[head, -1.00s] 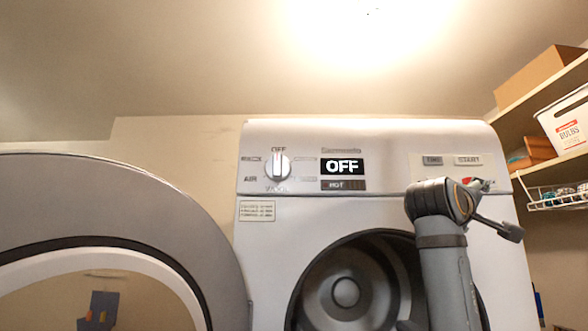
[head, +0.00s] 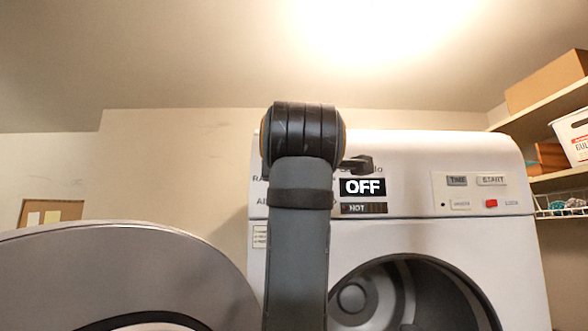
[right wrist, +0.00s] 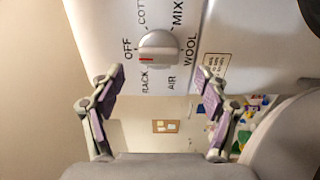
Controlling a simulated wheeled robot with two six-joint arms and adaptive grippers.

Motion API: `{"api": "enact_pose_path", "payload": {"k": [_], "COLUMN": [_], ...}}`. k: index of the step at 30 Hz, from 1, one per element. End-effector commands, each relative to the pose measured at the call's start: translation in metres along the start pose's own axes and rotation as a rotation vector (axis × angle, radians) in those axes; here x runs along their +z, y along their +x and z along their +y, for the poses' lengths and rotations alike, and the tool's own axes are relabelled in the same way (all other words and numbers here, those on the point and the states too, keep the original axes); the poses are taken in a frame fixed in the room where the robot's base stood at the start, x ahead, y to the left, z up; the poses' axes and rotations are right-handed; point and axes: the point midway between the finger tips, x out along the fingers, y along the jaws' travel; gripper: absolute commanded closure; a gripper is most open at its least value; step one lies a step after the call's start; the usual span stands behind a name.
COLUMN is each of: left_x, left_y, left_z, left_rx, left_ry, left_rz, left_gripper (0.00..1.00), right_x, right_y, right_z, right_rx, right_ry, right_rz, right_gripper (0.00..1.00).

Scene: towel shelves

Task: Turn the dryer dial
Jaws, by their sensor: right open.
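The dryer dial (right wrist: 157,48) is a round grey-white knob with a raised grip and a red mark on its left part. OFF is printed to its left in the right wrist view, with other labels around it. My right gripper (right wrist: 158,76) is open, its two fingers spread on either side of the dial's line and not visibly touching it. In the head view my right arm covers the dial and the gripper. The white dryer (head: 505,245) has a display (head: 362,187) that reads OFF, with HOT below. My left gripper is not in view.
The round dryer door (head: 130,262) stands open at the left, and the drum opening (head: 430,275) is at lower right. Buttons, one red (head: 491,203), sit on the panel's right. Shelves with a cardboard box (head: 548,82) and white bin (head: 572,135) are at the right.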

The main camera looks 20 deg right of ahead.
Motion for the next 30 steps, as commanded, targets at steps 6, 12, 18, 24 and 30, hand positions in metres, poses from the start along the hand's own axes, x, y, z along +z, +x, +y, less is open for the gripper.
{"api": "enact_pose_path", "payload": {"k": [6,12,18,24,30], "left_x": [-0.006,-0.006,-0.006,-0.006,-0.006], "left_y": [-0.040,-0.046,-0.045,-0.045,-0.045], "left_z": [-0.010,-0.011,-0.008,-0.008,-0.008], "left_rx": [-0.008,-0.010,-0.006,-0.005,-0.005], "left_ry": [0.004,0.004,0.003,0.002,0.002], "left_rz": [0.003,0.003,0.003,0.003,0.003], "left_gripper": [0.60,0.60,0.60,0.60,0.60], "right_x": [0.001,0.000,0.000,0.000,0.000], "right_y": [0.035,0.052,0.053,0.053,0.052], "right_z": [0.005,0.001,0.000,0.000,0.000], "right_rx": [-0.002,0.000,0.001,0.001,0.001], "right_ry": [-0.001,0.001,0.001,0.001,0.001], "right_rz": [-0.002,-0.001,-0.001,-0.001,-0.001], "right_gripper": [0.25,0.25,0.25,0.45,0.72]}}
